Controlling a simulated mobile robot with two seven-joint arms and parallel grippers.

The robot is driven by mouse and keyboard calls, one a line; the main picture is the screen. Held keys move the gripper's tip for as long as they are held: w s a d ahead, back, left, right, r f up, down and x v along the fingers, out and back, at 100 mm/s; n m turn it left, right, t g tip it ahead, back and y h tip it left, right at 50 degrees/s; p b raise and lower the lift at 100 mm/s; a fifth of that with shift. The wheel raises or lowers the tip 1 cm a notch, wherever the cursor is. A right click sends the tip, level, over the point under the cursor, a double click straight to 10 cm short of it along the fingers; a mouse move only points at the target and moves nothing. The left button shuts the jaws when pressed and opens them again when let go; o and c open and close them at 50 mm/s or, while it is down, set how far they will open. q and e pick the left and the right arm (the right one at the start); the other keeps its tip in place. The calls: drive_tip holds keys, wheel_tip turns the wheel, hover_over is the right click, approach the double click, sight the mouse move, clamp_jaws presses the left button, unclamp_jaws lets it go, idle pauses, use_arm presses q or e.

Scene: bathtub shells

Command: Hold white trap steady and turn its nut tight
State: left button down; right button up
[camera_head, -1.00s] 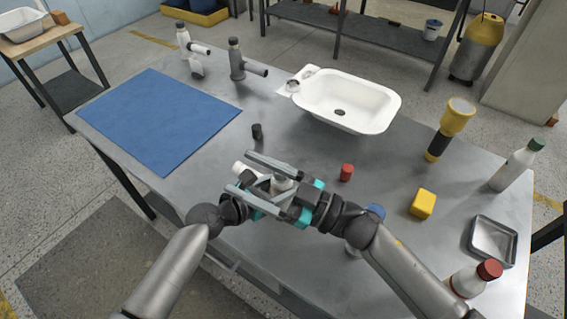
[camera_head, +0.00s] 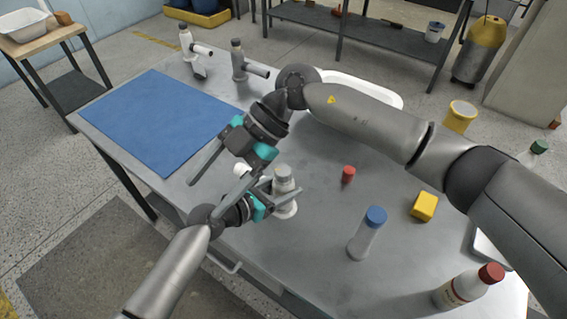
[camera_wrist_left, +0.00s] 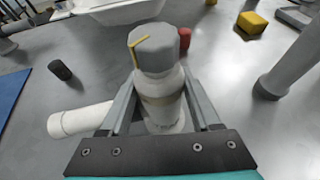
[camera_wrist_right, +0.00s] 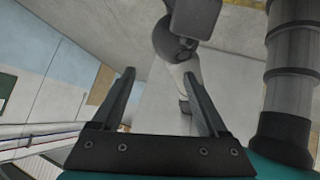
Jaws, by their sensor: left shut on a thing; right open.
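The white trap (camera_head: 285,211) stands upright near the front of the metal table, with its grey nut (camera_head: 283,172) on top. In the left wrist view the white body (camera_wrist_left: 162,108) sits between my left fingers, with its side pipe (camera_wrist_left: 80,120) pointing left. The faceted nut (camera_wrist_left: 157,48) bears a yellow mark; its tightness cannot be told. My left gripper (camera_head: 280,190) is shut on the body below the nut. My right gripper (camera_head: 202,200) is open and empty, left of the trap, its fingers pointing down-left. It also shows empty in the right wrist view (camera_wrist_right: 162,95).
My right arm crosses above the table and partly hides the white basin (camera_head: 385,93). A blue-capped bottle (camera_head: 366,238), red cylinder (camera_head: 348,174) and yellow block (camera_head: 424,206) stand to the right. A blue mat (camera_head: 160,120) lies left. Two other traps (camera_head: 190,45) (camera_head: 240,62) stand behind.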

drive_tip(key=w+d+t+h, duration=0.2)
drive_tip(key=w+d+h, duration=0.2)
drive_tip(key=w+d, duration=0.1)
wheel_tip(320, 180, up, 4)
drive_tip(key=m+t+h, duration=0.2)
drive_tip(key=t+h, duration=0.1)
drive_tip(key=h, duration=0.2)
hover_over(284, 170)
wheel_tip(284, 170, down, 12)
drive_tip(key=shift+f, duration=0.1)
clamp_jaws()
